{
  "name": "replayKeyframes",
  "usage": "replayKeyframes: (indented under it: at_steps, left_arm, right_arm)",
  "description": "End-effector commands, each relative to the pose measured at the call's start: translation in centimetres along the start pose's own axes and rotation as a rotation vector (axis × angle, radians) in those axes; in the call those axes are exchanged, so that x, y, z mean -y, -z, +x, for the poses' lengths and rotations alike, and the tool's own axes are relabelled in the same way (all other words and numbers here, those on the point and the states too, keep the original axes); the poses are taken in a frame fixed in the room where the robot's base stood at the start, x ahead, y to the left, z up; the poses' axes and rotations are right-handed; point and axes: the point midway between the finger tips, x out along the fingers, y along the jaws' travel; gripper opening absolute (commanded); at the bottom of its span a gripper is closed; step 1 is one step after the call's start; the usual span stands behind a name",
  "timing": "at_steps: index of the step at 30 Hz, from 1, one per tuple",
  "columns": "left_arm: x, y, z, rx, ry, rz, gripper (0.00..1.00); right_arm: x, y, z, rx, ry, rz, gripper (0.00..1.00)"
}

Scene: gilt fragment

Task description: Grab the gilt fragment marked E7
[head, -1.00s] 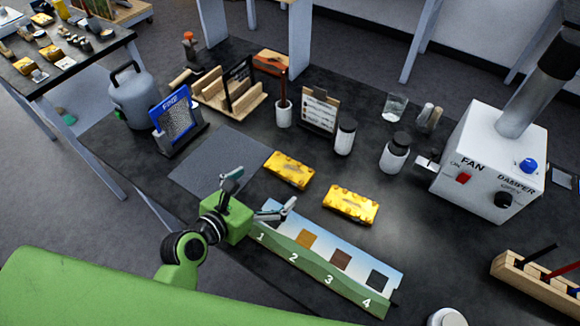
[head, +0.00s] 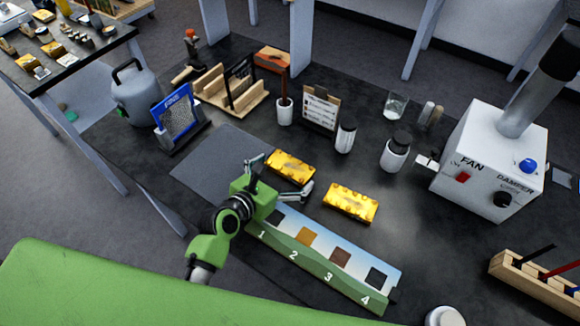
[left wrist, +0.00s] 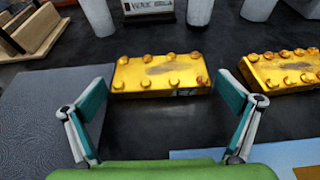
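Two yellow-gold gilt fragments with knobbed edges lie on the dark bench. One fragment (head: 291,167) is right in front of my left gripper (head: 281,177); the other (head: 351,203) lies to its right. In the left wrist view the nearer fragment (left wrist: 160,75) sits just beyond and between my open fingers (left wrist: 158,104), with a dark gap before it. The other fragment (left wrist: 285,69) is at the right edge. A small label shows on the nearer fragment's front face, too small to read, so I cannot tell which is E7. My right gripper is not in view.
A numbered colour strip (head: 328,268) lies just right of my left gripper. A grey mat (head: 217,166) is to the left. A white jar (head: 345,138) and a card stand (head: 320,108) are behind the fragments. A white fan box (head: 487,160) stands at right.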

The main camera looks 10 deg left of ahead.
Motion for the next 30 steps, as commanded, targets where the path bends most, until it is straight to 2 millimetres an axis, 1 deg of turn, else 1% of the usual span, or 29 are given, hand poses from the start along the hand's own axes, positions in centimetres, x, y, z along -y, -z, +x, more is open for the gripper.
replayKeyframes:
  at_steps: [1, 2, 3, 4, 13, 17, 20, 23, 26, 30]
  left_arm:
    - [0.0, 0.0, 0.0, 0.000, 0.000, 0.000, 0.90]
    - [0.0, 0.0, 0.0, 0.000, 0.000, 0.000, 0.82]
    - [0.0, 0.0, 0.0, 0.000, 0.000, 0.000, 0.71]
    - [0.0, 0.0, 0.0, 0.000, 0.000, 0.000, 0.65]
    - [0.0, -0.1, 0.0, 0.001, 0.000, 0.001, 0.65]
    - [0.0, -0.5, -0.2, 0.001, 0.001, 0.000, 0.65]
    - [0.0, -1.4, -0.5, 0.004, 0.000, -0.001, 0.65]
    - [0.1, -3.0, -1.1, 0.008, -0.001, -0.003, 0.65]
    - [-0.3, -4.1, -3.3, 0.004, -0.001, 0.000, 0.65]
    - [-0.8, -5.9, -6.8, 0.004, -0.003, 0.002, 0.65]
  right_arm:
    - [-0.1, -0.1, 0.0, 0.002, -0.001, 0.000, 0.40]
    - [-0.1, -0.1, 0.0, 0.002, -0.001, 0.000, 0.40]
    - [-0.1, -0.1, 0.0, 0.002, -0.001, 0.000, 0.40]
    - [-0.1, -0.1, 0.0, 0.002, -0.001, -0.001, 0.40]
    - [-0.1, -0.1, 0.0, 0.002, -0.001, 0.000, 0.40]
    - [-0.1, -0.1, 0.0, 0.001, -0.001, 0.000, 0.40]
    - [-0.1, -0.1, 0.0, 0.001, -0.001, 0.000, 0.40]
    - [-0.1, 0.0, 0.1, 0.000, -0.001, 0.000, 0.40]
    - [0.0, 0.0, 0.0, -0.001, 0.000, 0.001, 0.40]
    - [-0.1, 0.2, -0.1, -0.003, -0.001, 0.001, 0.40]
